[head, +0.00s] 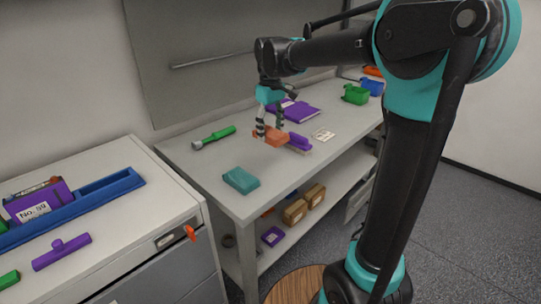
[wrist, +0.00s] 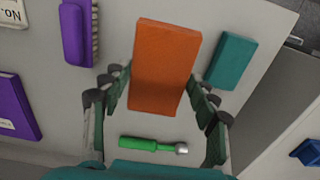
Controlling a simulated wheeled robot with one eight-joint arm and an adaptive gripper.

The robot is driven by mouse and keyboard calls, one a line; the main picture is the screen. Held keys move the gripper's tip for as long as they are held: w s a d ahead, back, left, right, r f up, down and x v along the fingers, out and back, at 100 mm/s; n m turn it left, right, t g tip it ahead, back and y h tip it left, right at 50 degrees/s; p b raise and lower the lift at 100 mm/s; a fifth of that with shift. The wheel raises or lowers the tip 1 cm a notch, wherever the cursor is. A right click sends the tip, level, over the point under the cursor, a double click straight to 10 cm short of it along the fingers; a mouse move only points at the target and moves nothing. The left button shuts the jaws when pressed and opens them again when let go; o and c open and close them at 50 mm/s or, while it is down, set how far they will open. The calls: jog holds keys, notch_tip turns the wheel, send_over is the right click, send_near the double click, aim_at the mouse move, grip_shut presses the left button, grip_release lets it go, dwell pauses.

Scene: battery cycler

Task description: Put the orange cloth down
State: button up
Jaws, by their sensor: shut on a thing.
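The orange cloth (head: 272,138) is a flat, folded block between the fingers of my gripper (head: 269,130), over the grey workbench (head: 205,160). In the wrist view the cloth (wrist: 163,65) lies between the two fingertips (wrist: 157,84), which are shut on its sides. It looks larger than the similar teal block, so it seems to be above the bench top; the gap under it is hard to judge.
The teal block (head: 241,180) lies near the front left corner. A green-handled tool (head: 214,137), a purple brush (head: 299,143), a purple book (head: 294,110) and a white card (head: 323,134) surround the cloth. Bare bench top shows between the teal block and the brush.

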aim_at(270, 164)
notch_tip(270, 164, down, 10)
jog(key=shift+r, duration=0.25)
jog(key=shift+f, duration=0.35)
jog(key=o, duration=1.2)
jog(key=r, duration=1.7)
jog(key=shift+s+d+r, duration=0.2)
jog(key=shift+d+r, duration=0.05)
jog(key=shift+r, duration=0.15)
